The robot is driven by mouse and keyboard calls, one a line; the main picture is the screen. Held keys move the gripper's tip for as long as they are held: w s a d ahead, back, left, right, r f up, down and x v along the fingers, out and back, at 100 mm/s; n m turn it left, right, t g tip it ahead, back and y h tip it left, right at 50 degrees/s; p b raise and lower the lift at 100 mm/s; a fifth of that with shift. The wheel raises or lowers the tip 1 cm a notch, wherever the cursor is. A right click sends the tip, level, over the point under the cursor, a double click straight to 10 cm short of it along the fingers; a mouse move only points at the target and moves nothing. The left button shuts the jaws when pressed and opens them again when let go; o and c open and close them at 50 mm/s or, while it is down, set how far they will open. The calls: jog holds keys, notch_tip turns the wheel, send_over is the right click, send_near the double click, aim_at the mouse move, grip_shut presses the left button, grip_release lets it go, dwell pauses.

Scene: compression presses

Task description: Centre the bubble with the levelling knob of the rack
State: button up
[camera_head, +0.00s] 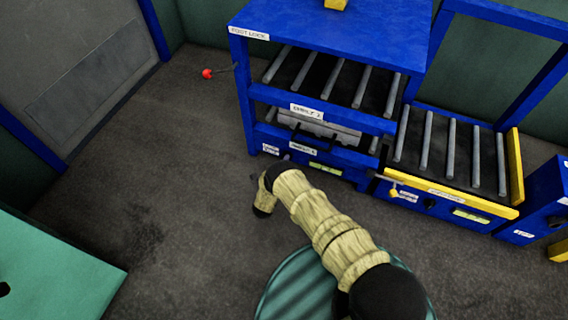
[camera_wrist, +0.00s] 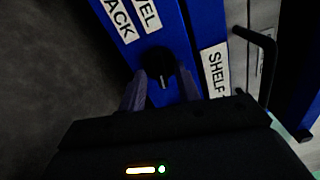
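The rack (camera_head: 330,30) is a blue frame with roller shelves. A small white label (camera_head: 270,150) sits at its lower left front. In the wrist view the label (camera_wrist: 123,20) reads partly "LEVEL RACK", and below it is the black round levelling knob (camera_wrist: 158,62). My gripper (camera_wrist: 162,73) has its two fingers apart, one on each side of the knob; I cannot tell whether they touch it. A yellow-green level vial (camera_head: 325,168) is on the rack's lower front; its bubble is too small to make out. In the head view my arm hides the gripper and knob.
A black handle (camera_wrist: 262,50) stands out to the right of the knob, past a "SHELF" label (camera_wrist: 216,70). A yellow-edged roller bed (camera_head: 450,195) with its own vial stands right of the rack. A red-ended lever (camera_head: 208,73) sticks out at left.

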jog(key=shift+n, duration=0.3)
jog(key=s+a+n+b, duration=0.3)
jog(key=s+n+b, duration=0.1)
jog(key=s+n, duration=0.5)
jog(key=s+a+n+b, duration=0.35)
jog(key=s+n, duration=0.35)
jog(key=n, duration=0.3)
jog(key=w+r+g+y+p, duration=0.1)
jog(key=w+r+g+p, duration=0.2)
jog(key=r+p, duration=0.6)
jog(key=w+d+r+g+y+p, duration=0.1)
jog(key=w+r+p, duration=0.5)
jog(key=r, duration=1.4)
jog(key=g+y+p, duration=0.1)
jog(key=g+p, duration=0.1)
jog(key=p, duration=0.2)
jog(key=shift+w+d, duration=0.2)
jog(key=shift+d, duration=0.05)
jog(key=shift+r, duration=0.1)
